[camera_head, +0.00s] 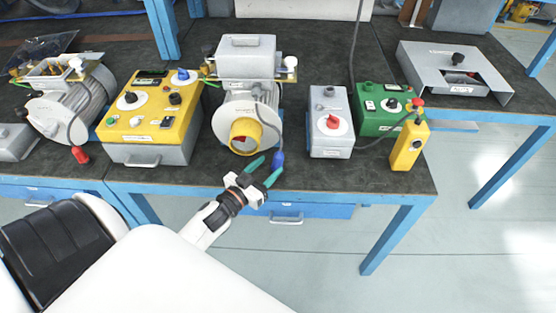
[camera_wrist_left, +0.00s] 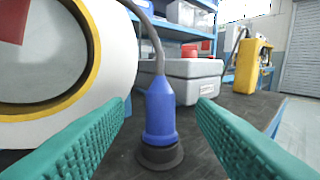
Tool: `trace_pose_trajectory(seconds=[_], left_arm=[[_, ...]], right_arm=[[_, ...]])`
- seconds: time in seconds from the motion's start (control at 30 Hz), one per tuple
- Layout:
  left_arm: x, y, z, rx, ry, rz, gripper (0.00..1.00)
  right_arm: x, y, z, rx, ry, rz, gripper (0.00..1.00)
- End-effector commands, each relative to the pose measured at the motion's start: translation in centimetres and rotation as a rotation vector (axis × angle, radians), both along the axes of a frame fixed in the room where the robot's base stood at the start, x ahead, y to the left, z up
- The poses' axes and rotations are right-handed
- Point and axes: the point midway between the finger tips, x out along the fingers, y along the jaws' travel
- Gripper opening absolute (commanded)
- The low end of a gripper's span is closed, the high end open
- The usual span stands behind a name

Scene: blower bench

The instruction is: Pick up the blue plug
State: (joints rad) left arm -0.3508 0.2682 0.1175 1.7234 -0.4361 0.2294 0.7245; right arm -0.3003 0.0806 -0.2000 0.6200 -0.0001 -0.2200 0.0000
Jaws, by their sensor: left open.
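The blue plug (camera_head: 278,160) stands upright on the dark bench mat in front of the blower, with its cable rising from its top. In the left wrist view the blue plug (camera_wrist_left: 160,112) has a dark round base and sits centrally between the green fingers. My left gripper (camera_head: 263,172) is at the bench's front edge with its fingers open and pointing at the plug. In the left wrist view the open left gripper (camera_wrist_left: 160,135) has a finger on each side, apart from the plug. My right gripper is not in view.
The blower with its yellow-rimmed opening (camera_head: 246,136) stands just left of the plug. A grey box with a red knob (camera_head: 331,124) stands to the right. A yellow pendant (camera_head: 408,146) and green box (camera_head: 383,108) are further right.

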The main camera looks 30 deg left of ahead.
Motion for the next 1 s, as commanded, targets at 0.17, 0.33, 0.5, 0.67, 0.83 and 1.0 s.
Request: trace_pose_trajectory(seconds=[0.17,0.33,0.5,0.67,0.83,1.0], left_arm=[[2.2,-0.2,0.3,0.000,-0.002,0.001,0.51],[4.6,-0.3,0.2,0.000,-0.001,0.001,0.51],[5.2,-0.4,0.1,0.000,0.001,0.000,0.51],[5.2,-0.4,0.1,0.000,0.001,0.000,0.49],[5.2,-0.4,0.1,0.000,0.001,0.000,0.21],[5.2,-0.4,0.1,0.000,0.000,0.000,0.00]], right_arm=[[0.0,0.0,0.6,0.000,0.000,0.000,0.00],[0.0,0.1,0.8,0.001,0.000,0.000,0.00],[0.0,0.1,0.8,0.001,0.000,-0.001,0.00],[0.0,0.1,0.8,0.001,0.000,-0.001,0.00],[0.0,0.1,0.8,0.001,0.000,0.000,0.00],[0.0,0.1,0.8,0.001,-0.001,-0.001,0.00]])
